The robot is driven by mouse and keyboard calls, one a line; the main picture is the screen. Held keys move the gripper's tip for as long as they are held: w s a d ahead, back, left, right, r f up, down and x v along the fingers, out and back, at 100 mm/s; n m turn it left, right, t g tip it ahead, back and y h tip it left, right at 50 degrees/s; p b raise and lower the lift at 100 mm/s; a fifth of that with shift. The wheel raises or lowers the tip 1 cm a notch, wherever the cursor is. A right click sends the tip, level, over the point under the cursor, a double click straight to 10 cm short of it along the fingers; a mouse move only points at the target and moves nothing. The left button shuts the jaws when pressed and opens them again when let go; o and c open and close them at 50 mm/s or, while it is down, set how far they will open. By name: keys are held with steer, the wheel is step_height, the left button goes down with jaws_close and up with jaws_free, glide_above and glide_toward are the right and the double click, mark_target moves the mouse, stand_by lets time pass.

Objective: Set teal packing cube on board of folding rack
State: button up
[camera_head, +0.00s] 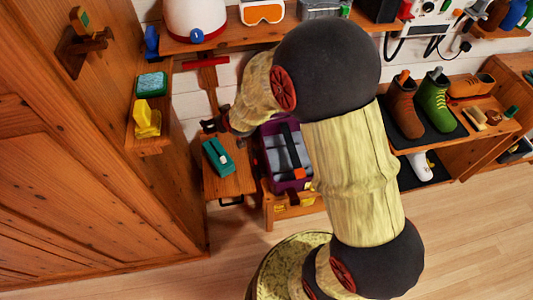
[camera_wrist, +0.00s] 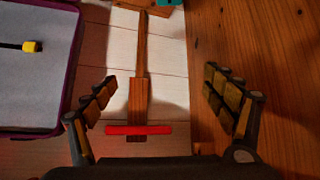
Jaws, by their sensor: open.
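The teal packing cube (camera_head: 218,157) is a small teal block with a pale strip on top. In the head view it lies, slightly turned, on the wooden board (camera_head: 238,186) of the folding rack, toward its back left part. My gripper (camera_head: 212,126) shows only in part beyond the cube, near the wall, partly hidden by my arm. In the wrist view my gripper (camera_wrist: 160,90) is open, with nothing between its fingers. A teal piece, apparently the cube (camera_wrist: 168,2), and the board's edge (camera_wrist: 128,4) show at that view's top, apart from the fingers.
A purple-edged open suitcase (camera_head: 267,170) stands right of the board; it also shows in the wrist view (camera_wrist: 72,70). A red bar (camera_wrist: 138,130) crosses a wooden upright. A small shelf (camera_head: 150,148) on the left holds a yellow item. Shoe shelves (camera_head: 440,142) stand right.

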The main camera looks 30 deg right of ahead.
steer(key=s+r+g, duration=0.1)
steer(key=s+r, duration=0.5)
steer(key=r, duration=0.4)
steer(key=s+r+g, duration=0.1)
steer(key=s+r, duration=0.2)
steer(key=s, duration=0.6)
steer(key=s+r+g, duration=0.1)
steer(key=s+r, duration=0.3)
steer(key=s, duration=0.6)
steer(key=s+r+g, duration=0.1)
steer(key=s+r, duration=0.3)
steer(key=s, duration=0.5)
steer(key=shift+s+a+m, duration=0.15)
steer(key=shift+a+m, duration=0.1)
steer(key=shift+m, duration=0.05)
steer(key=shift+r, duration=0.1)
